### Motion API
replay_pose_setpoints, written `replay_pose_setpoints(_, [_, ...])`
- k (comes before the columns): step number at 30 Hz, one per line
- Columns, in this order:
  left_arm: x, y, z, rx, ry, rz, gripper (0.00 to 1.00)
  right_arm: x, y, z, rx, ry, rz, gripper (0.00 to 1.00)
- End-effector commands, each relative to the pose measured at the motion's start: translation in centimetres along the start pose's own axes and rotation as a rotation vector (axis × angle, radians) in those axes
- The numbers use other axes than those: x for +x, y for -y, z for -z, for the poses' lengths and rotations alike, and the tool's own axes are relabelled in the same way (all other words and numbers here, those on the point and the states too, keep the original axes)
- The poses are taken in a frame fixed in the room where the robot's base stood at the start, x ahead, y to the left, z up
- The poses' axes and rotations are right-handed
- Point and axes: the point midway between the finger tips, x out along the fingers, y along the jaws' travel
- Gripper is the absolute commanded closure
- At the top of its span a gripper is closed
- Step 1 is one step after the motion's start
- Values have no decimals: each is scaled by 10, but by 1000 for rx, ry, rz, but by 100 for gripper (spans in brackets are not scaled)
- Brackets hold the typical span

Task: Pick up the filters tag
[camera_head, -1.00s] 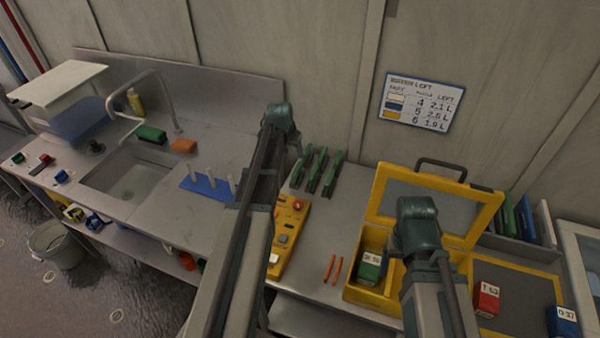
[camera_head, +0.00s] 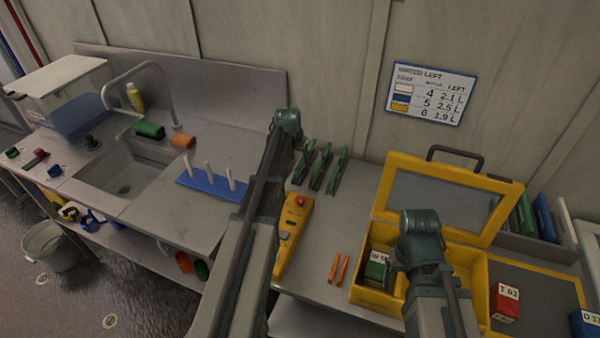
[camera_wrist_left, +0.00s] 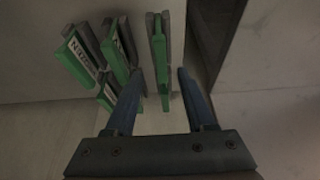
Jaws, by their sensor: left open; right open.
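Several green tags stand in a group on the grey bench (camera_head: 317,168), behind the yellow device. In the left wrist view, green tags (camera_wrist_left: 80,58) with white labels stand at the left, and one tag (camera_wrist_left: 159,50) stands edge-on near the middle. The label words are too small or turned to read, so I cannot tell which is the filters tag. My left gripper (camera_wrist_left: 160,75) is open. Its fingertips appear either side of the edge-on tag's lower part, with no visible grip. In the head view my left arm hides its fingers. My right arm ends over the yellow case; its fingers are hidden.
An open yellow case (camera_head: 470,263) holds a green box (camera_head: 376,272). A red box (camera_head: 505,302) stands to its right. A yellow device (camera_head: 291,238) and two orange sticks (camera_head: 338,268) lie nearer. A blue peg rack (camera_head: 212,186) stands left of my left arm, beside the sink (camera_head: 125,178).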

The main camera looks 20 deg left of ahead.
Motion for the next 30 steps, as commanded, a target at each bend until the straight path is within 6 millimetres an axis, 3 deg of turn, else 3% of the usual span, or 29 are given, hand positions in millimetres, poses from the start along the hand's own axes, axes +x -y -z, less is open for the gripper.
replay_pose_setpoints(12, [50,3,-4,0,0,0,45,47,4,3,0,0,0,21])
replay_pose_setpoints(21, [49,2,-3,0,0,0,47,46,4,3,0,0,0,21])
replay_pose_setpoints(30, [49,2,-4,0,0,0,100,46,4,3,0,0,0,21])
